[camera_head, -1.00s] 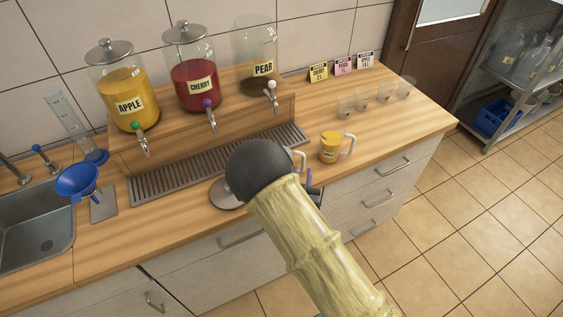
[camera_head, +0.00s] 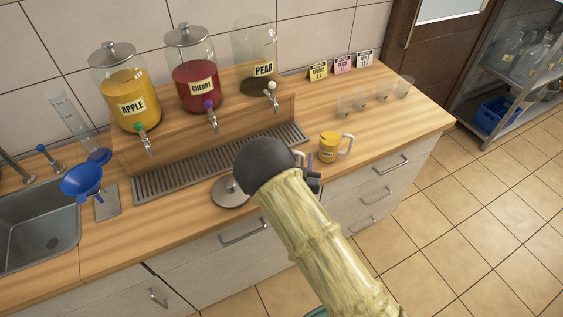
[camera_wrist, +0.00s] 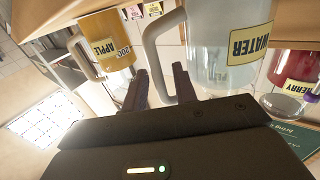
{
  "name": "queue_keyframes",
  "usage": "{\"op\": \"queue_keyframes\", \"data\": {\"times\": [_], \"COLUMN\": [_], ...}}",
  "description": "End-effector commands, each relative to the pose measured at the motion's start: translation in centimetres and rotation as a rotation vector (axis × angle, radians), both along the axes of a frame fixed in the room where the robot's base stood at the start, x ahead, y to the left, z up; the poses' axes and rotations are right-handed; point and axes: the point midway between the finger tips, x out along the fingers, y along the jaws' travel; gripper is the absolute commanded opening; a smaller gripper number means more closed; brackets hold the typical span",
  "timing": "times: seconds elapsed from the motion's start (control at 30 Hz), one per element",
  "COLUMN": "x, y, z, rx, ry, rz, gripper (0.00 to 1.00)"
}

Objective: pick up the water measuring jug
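The water jug (camera_wrist: 222,40) is clear with an upside-down WATER label in the wrist view. Its pale handle (camera_wrist: 152,45) reaches toward my gripper (camera_wrist: 160,85). My gripper's two dark fingers are apart, with the lower part of the handle appearing between them; I cannot tell whether they touch it. In the head view my gripper (camera_head: 314,181) is partly hidden by my arm. The jug's body is hidden behind the arm there, and only a bit of white handle (camera_head: 299,158) shows.
The yellow APPLE jug (camera_head: 328,147) stands close on the right; it also shows in the wrist view (camera_wrist: 104,45). Dispensers for apple (camera_head: 125,88), cherry (camera_head: 195,85) and pear (camera_head: 256,55) stand behind a drip grate (camera_head: 170,180). Small cups (camera_head: 362,103) are at the back right.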

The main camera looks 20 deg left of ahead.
Motion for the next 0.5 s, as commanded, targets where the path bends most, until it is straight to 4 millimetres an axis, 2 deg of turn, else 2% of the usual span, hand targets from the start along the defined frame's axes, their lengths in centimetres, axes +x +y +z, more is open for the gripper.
{"op": "queue_keyframes", "data": {"times": [0.07,0.1,0.23,0.5], "x": [-0.01,-0.01,-0.02,0.0], "y": [0.01,0.01,0.0,0.02], "z": [0.01,0.02,0.02,0.12], "rx": [0.0,0.0,0.0,0.003], "ry": [0.0,0.0,0.0,-0.002], "rz": [0.0,0.0,0.0,0.0], "gripper": [0.28,0.24,0.0,0.0]}}
